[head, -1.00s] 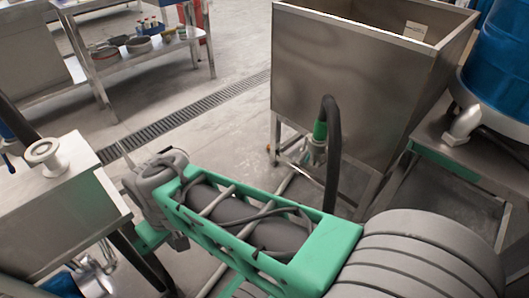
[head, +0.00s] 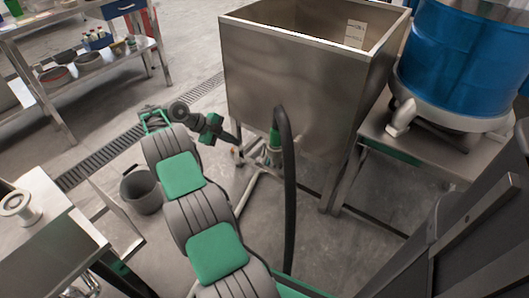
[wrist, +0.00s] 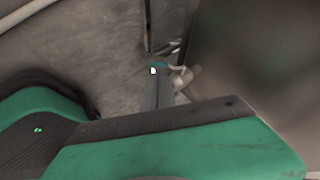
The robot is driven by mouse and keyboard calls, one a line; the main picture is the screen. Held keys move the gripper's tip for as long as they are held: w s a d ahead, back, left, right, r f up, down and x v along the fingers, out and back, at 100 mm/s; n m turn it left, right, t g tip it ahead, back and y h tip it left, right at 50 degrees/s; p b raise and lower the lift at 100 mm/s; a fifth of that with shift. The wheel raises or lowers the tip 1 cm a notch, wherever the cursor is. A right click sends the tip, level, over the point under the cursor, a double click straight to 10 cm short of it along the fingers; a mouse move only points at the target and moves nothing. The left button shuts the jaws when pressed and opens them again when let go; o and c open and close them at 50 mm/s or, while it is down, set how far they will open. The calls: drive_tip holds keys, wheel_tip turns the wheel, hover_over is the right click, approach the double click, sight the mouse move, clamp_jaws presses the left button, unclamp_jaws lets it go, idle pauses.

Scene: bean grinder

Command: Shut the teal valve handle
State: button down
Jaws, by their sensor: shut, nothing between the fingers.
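A steel hopper (head: 290,75) stands at the upper centre in the head view. I cannot clearly pick out the teal valve handle in the head view. In the wrist view a small teal part (wrist: 155,67) shows just beyond my finger tips, beside a pale metal fitting (wrist: 182,77); it may be the handle. My gripper (head: 234,139) is shut and empty, close to the left of the hose fitting. Whether it touches anything is unclear.
A grey bucket (head: 142,192) stands on the floor left of my arm. A blue drum (head: 455,65) sits on a steel stand at the right. A steel bench with a white flanged part (head: 18,205) is at the lower left. A floor drain crosses behind.

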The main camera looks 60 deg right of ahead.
drive_tip(key=s+d+f+m+g+b, duration=0.1)
drive_tip(key=s+d+f+m+b, duration=0.2)
drive_tip(key=s+f, duration=0.6)
drive_tip(key=shift+s+d+y+b, duration=0.3)
drive_tip(key=shift+s+d+b, duration=0.5)
drive_tip(key=shift+d, duration=0.4)
drive_tip(key=shift+s, duration=0.1)
